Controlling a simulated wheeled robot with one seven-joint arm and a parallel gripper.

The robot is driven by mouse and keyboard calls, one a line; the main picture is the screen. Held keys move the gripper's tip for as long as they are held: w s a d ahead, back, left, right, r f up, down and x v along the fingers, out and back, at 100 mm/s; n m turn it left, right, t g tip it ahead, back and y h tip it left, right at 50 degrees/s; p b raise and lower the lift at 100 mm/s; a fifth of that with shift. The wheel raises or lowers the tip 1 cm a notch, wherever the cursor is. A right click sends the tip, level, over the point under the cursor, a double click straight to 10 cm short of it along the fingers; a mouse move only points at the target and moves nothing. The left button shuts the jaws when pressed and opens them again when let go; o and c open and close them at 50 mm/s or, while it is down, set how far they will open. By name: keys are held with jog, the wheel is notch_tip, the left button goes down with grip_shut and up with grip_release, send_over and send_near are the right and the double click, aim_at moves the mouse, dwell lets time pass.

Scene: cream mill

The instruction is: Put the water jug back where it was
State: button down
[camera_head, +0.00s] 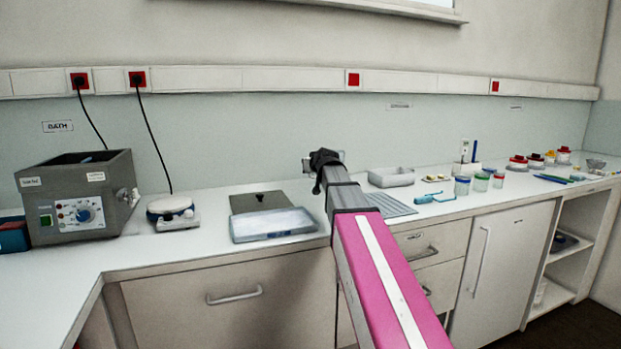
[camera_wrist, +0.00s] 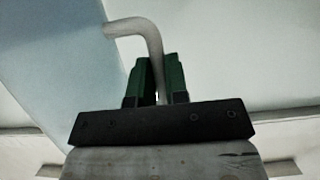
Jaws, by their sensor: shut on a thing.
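In the wrist view, my gripper (camera_wrist: 160,78) has its two green fingers closed on a pale curved handle (camera_wrist: 145,30). The handle joins a large pale blue wall (camera_wrist: 50,65) at the left, which I take to be the water jug. Only part of the jug shows, so its base and level are hidden. In the head view, my dark wrist (camera_head: 325,160) is above the back of the counter, near the wall. The arm covers that area, and the jug cannot be made out there.
The counter (camera_head: 215,197) holds a grey bath (camera_head: 80,208), a round-topped device (camera_head: 170,208), a lidded tray (camera_head: 272,224), a ribbed mat (camera_head: 388,204) partly behind my arm, and a pale grey tray (camera_head: 391,177). Small jars (camera_head: 481,182) stand further right.

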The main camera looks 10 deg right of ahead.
aim_at(310, 176)
jog(key=shift+f, duration=1.9)
jog(key=c, duration=1.1)
grip_release()
jog(key=shift+s, duration=0.15)
jog(key=v, duration=1.1)
jog(key=shift+s+d+r, duration=0.1)
jog(key=shift+s+r, duration=0.2)
jog(key=shift+r, duration=0.05)
